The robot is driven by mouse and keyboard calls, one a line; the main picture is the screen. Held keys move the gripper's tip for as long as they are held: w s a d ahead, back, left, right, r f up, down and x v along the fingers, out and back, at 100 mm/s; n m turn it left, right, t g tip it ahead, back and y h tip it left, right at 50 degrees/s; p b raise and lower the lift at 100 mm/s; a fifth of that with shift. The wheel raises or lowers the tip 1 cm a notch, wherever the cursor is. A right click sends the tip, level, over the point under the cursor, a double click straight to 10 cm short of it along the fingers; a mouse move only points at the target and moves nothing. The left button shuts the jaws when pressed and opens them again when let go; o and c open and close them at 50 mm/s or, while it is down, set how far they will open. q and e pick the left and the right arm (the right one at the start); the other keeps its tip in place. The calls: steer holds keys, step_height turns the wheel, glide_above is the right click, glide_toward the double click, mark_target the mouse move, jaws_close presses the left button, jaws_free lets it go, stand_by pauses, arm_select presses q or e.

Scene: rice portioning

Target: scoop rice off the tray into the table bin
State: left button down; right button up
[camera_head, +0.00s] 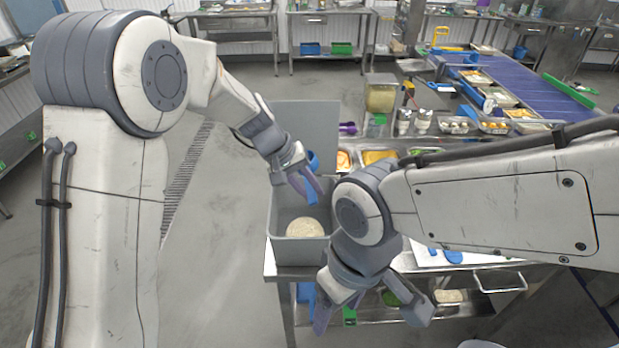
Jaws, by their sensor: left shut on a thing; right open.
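A grey bin (273,215) stands at the table's left end, with a mound of pale rice (304,228) inside. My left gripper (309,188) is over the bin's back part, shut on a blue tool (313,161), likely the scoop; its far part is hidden. My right gripper (370,312) is open and empty in front of the table, lower right of the bin. A small metal tray of pale rice-like food (449,296) sits low at the front right. Which tray the task means I cannot tell, as my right arm covers much of the table.
Food trays, including a yellow one (378,156), and clear cups (404,121) stand behind my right arm. A large container (381,95) is behind them. A blue conveyor (521,80) runs at the back right. The floor left of the bin is clear.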

arm_select(q)
steer(key=shift+r+y+p, duration=0.45)
steer(key=shift+y+p, duration=0.75)
steer(key=shift+p, duration=2.75)
steer(key=shift+f+p, duration=0.1)
steer(key=shift+p, duration=0.4)
steer(key=shift+f, duration=0.15)
